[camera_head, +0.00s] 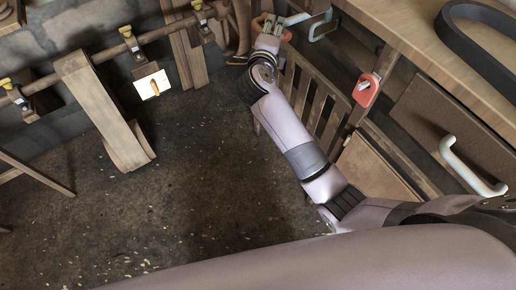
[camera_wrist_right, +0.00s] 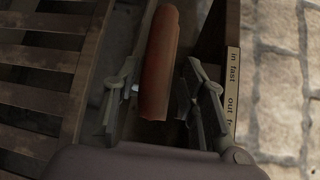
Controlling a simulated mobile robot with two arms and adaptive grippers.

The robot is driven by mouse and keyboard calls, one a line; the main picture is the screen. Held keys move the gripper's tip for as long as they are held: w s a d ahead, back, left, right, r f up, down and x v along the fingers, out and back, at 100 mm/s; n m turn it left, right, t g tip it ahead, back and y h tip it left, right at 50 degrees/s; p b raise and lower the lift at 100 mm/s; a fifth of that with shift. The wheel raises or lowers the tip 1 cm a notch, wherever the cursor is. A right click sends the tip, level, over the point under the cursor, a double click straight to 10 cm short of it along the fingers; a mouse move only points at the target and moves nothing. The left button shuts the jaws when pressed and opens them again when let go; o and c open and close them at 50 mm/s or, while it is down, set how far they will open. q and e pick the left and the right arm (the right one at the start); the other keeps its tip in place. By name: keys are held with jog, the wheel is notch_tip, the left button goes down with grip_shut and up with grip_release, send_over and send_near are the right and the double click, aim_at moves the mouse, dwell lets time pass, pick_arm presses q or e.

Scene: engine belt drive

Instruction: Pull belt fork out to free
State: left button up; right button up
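The belt fork's handle shows as a reddish-brown grip (camera_wrist_right: 160,65) in the right wrist view, upright in the picture. My right gripper (camera_wrist_right: 157,92) has its two fingers apart, one on each side of the grip, with a gap visible on both sides. A label plate (camera_wrist_right: 233,85) reading "in fast" and "out fr…", partly cut off, lies right of it. In the head view my right gripper (camera_head: 270,27) is at the top centre beside the bench, with bits of orange-red (camera_head: 257,22) at it. The fork itself is not clearly seen. My left gripper is not in view.
The wooden bench (camera_head: 430,35) bears a black belt (camera_head: 480,45) at the upper right. A red switch (camera_head: 367,89) is on its post. White handles (camera_head: 470,168) stick out from its front. A slatted side (camera_head: 315,100) lies near my right arm. The floor (camera_head: 190,200) is open.

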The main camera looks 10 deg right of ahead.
jog(key=v, duration=1.5)
jog(key=w+a+f+n+t+y+p, duration=0.1)
jog(key=w+f+n+t+y+p, duration=0.2)
jog(key=f+n, duration=0.9)
jog(key=s+a+f+n+g+y, duration=0.1)
jog(key=s+f+n+y, duration=0.1)
jog(key=f, duration=0.8)
jog(key=s+a+f+n+g+y, duration=0.1)
jog(key=s+f+n+y, duration=0.2)
jog(key=f, duration=0.7)
jog(key=s+n, duration=0.1)
jog(key=n, duration=0.1)
jog(key=shift+n+g, duration=0.4)
